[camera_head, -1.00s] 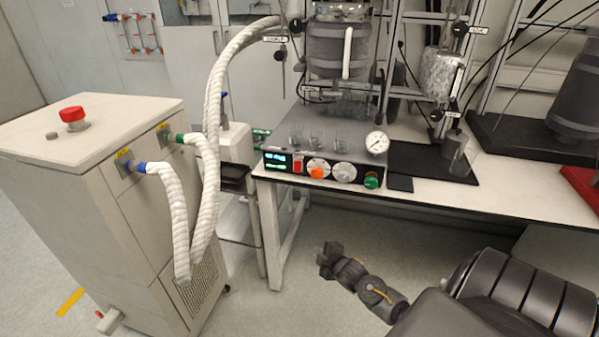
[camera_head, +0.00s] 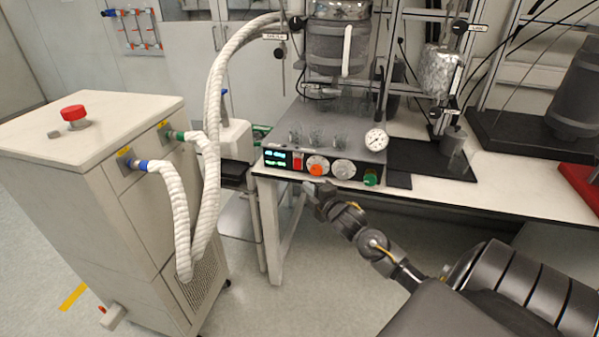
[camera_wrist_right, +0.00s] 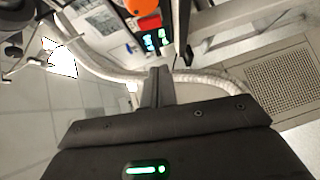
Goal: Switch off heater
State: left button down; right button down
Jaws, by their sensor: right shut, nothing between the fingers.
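The heater's control panel (camera_head: 330,175) is on the front of a grey unit at the bench edge. It has a lit green display (camera_head: 276,158), a red switch (camera_head: 298,161), an orange knob (camera_head: 317,169), a grey dial (camera_head: 343,170) and a green knob (camera_head: 370,179). My right gripper (camera_head: 311,187) is shut and empty, just below and in front of the panel, near the orange knob. In the right wrist view the shut fingers (camera_wrist_right: 157,88) point toward the display (camera_wrist_right: 155,40), with the orange knob (camera_wrist_right: 143,8) beyond. Contact with the panel cannot be told. My left gripper is not seen.
Glass beakers (camera_head: 315,138) and a pressure gauge (camera_head: 376,140) are on the unit, below a reactor vessel (camera_head: 338,45). A cabinet (camera_head: 80,170) with white hoses (camera_head: 211,120) and a red button (camera_head: 73,114) stands left. The floor before the bench is clear.

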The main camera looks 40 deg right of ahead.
jog(key=p, duration=0.1)
send_near(294, 167)
jog(key=w+a, duration=0.2)
jog(key=w, duration=0.2)
jog(key=w+d, duration=0.2)
jog(key=d, duration=0.1)
jog(key=shift+f+p, duration=0.2)
jog(key=shift+p, duration=0.15)
